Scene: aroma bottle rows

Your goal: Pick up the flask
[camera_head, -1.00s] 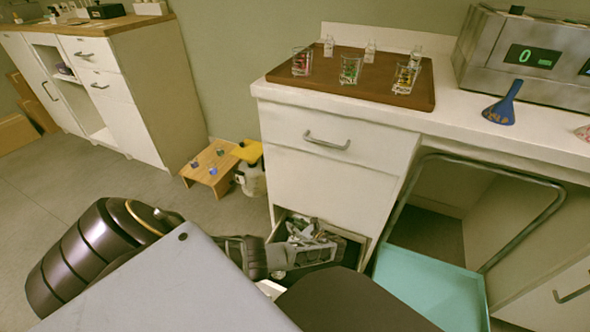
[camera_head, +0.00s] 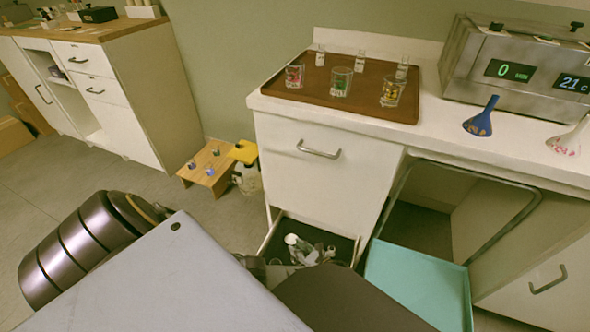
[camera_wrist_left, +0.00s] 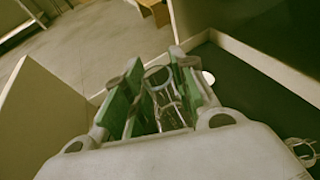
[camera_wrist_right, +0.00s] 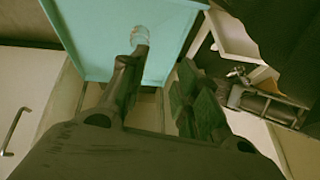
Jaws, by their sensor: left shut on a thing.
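A clear glass flask (camera_wrist_left: 160,90) stands between the green pads of my left gripper (camera_wrist_left: 155,98) in the left wrist view. The gripper is shut on it, and its lower part is partly hidden by the fingers. In the head view my left gripper (camera_head: 284,262) is at the open drawer (camera_head: 345,246), largely hidden by my own body. Glassware (camera_head: 312,254) shows in the drawer, with a white round piece (camera_head: 292,240) beside it. My right gripper (camera_wrist_right: 158,90) has its fingers apart and holds nothing visible, in front of a turquoise surface.
Another glass piece (camera_wrist_left: 303,150) lies on the dark drawer floor. A turquoise tray cart (camera_head: 420,280) stands right of the drawer. On the counter are a brown tray (camera_head: 330,92) with several glasses, a blue flask (camera_head: 482,120) and a metal device (camera_head: 515,75).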

